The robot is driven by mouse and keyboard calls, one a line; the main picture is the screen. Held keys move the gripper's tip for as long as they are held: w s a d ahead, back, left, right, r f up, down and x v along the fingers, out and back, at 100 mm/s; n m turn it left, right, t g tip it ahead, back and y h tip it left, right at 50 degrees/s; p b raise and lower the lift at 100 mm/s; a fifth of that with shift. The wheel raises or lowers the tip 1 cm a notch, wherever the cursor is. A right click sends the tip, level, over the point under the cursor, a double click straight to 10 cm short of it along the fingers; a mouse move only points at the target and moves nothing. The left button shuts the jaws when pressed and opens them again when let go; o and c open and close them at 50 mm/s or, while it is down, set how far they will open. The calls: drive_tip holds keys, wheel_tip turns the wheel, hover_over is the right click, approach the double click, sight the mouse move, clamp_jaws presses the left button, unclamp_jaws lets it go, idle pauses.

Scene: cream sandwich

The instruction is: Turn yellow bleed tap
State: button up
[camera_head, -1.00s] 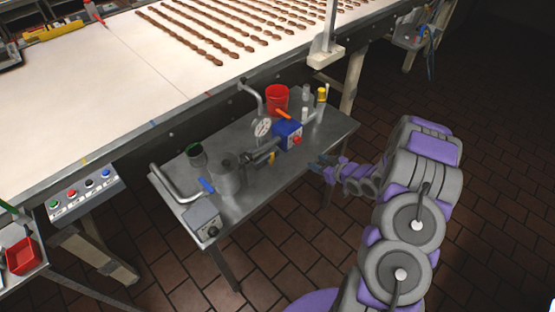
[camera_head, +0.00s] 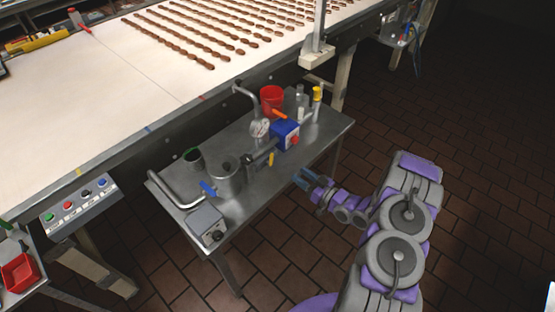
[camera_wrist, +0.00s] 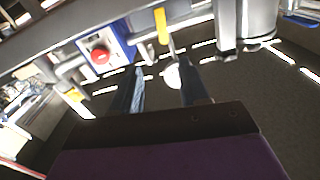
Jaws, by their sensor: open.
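The yellow bleed tap (camera_head: 271,159) is a small yellow handle at the front of the pump assembly on the steel bench. In the wrist view the yellow handle (camera_wrist: 161,26) hangs at the top centre, beyond the fingertips and roughly in line with the gap between them. My gripper (camera_head: 302,180) is just off the bench's front edge, to the right of the tap and on the near side. In the wrist view my gripper (camera_wrist: 160,76) is open, with nothing between its two fingers. It is apart from the tap.
A blue box with a red knob (camera_head: 285,135) stands just right of the tap. A steel hopper (camera_head: 225,178), a blue lever (camera_head: 208,188), a gauge (camera_head: 260,128) and a red cup (camera_head: 271,99) crowd the bench. Open floor (camera_head: 445,170) lies to the right.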

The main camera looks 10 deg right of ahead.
approach(271, 158)
drive_tip(key=shift+w+a+b, duration=0.25)
drive_tip(key=shift+w+b, duration=0.05)
drive_tip(key=shift+b, duration=0.05)
drive_tip(key=x, duration=0.2)
drive_tip(key=b+x, duration=0.1)
drive_tip(key=x, duration=0.4)
drive_tip(key=shift+w+d+f+b, duration=0.15)
drive_tip(key=shift+w+d+b, duration=0.15)
drive_tip(key=shift+w, duration=0.1)
drive_tip(key=shift+w+a, duration=0.3)
drive_tip(key=shift+a, duration=0.3)
drive_tip(key=shift+d, duration=0.6)
drive_tip(key=shift+c, duration=1.4)
drive_tip(key=shift+a, duration=0.3)
clamp_jaws()
